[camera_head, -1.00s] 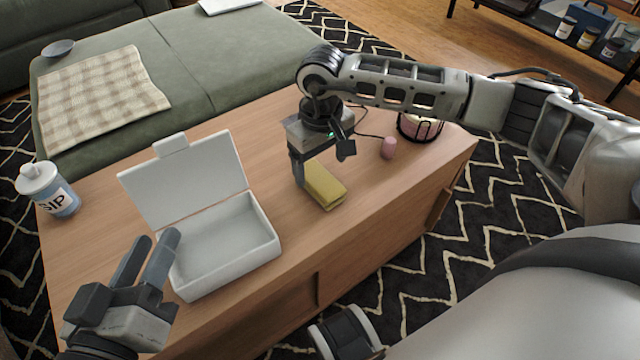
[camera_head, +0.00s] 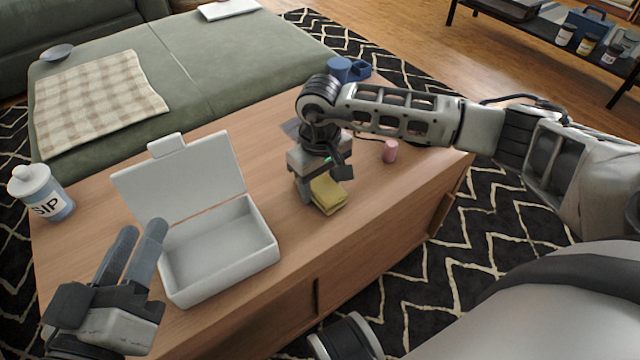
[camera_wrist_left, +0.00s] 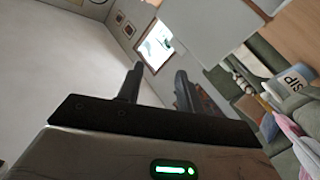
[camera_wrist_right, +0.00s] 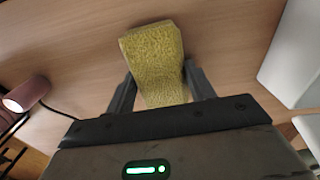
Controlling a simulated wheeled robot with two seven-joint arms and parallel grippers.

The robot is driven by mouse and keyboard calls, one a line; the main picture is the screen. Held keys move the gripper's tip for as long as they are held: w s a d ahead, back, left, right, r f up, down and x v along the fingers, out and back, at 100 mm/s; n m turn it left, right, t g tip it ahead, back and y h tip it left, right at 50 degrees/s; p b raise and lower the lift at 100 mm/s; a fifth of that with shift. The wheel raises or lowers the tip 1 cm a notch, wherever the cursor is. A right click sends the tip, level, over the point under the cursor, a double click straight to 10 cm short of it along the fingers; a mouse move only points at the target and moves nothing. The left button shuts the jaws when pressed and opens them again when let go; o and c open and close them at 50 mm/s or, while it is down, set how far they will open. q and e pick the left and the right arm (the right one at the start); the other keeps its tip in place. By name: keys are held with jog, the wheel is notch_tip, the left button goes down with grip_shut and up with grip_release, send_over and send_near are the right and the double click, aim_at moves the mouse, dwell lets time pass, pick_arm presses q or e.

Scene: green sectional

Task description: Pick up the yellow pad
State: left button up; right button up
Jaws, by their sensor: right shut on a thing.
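The yellow pad (camera_head: 328,194) is at the right part of the wooden table, below my right gripper (camera_head: 318,190). In the right wrist view the pad (camera_wrist_right: 156,62) sits between the two fingers (camera_wrist_right: 158,90), which touch its sides; most of it sticks out past the fingertips. I cannot tell whether its lower end still touches the table. My left gripper (camera_head: 138,240) is empty at the lower left, in front of the white box, with its fingers apart. Its fingers also show in the left wrist view (camera_wrist_left: 157,85).
An open white box (camera_head: 220,250) stands on the table, its lid raised. A white SIP jar (camera_head: 42,192) is at the left. A pink cylinder (camera_head: 390,151) stands right of the pad. A blue object (camera_head: 345,70) shows behind my right arm. Bare tabletop lies between box and pad.

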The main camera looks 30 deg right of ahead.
aim_at(320, 182)
jog(key=shift+r, duration=0.1)
